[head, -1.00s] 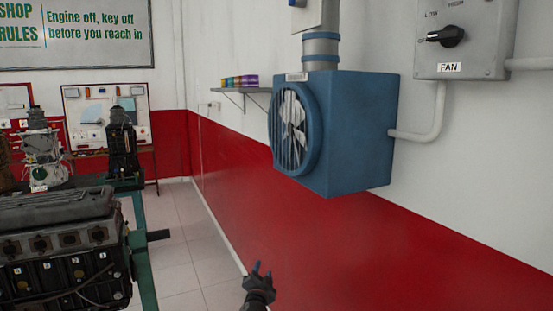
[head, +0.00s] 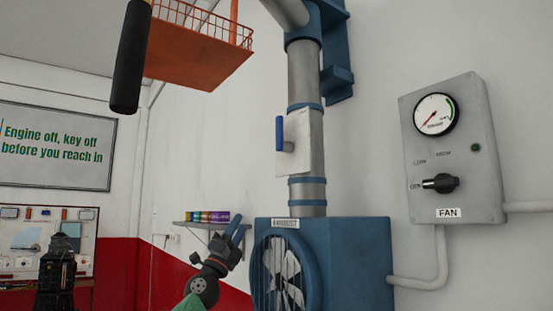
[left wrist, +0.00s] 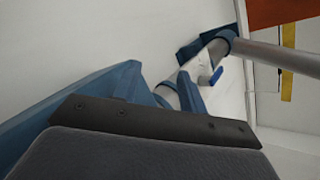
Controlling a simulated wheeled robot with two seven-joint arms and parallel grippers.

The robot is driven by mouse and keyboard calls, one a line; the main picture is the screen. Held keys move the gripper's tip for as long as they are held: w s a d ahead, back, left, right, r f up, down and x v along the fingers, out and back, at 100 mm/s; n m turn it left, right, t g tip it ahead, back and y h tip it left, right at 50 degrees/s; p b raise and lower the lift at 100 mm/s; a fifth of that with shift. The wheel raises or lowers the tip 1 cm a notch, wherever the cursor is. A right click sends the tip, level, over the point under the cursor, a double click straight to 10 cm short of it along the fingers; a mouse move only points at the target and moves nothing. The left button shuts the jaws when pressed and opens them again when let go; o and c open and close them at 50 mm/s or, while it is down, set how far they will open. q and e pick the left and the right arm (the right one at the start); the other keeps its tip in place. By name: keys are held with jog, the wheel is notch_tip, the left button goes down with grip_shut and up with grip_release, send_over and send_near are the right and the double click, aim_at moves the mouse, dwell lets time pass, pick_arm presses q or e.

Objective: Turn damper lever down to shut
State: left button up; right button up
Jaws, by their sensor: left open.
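The damper lever (head: 280,134) is a blue handle pointing up on a white plate (head: 303,142) fixed to the grey duct (head: 306,88) above the blue fan box. It also shows in the left wrist view as a small blue handle (left wrist: 216,76) near the top. My left gripper (head: 236,231) is open and empty, below and left of the lever, beside the fan box and apart from both. In the left wrist view a blue finger (left wrist: 190,93) shows past the dark gripper body. My right gripper is not in view.
The blue fan box (head: 355,265) with its round grille stands right of my gripper. A FAN control box (head: 450,150) with gauge and knob is on the right wall. A small shelf (head: 200,225) is behind. An orange basket (head: 200,50) hangs at upper left.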

pick_arm(q)
notch_tip(320, 180, up, 8)
jog(key=s+d+m+g+h, duration=0.2)
jog(key=s+m+g+h, duration=0.1)
jog(key=m+g+h, duration=0.3)
jog(key=m+g+y, duration=0.4)
jog(key=m, duration=0.8)
send_near(277, 122)
jog(key=w+d, duration=0.2)
jog(key=d+r+p, duration=0.1)
jog(key=w+d+r+p, duration=0.1)
jog(key=d+r+p, duration=0.1)
jog(key=shift+w+d, duration=0.2)
jog(key=shift+w, duration=0.2)
jog(key=p+x, duration=0.2)
jog(key=x, duration=0.1)
jog(key=shift+w+d, duration=0.2)
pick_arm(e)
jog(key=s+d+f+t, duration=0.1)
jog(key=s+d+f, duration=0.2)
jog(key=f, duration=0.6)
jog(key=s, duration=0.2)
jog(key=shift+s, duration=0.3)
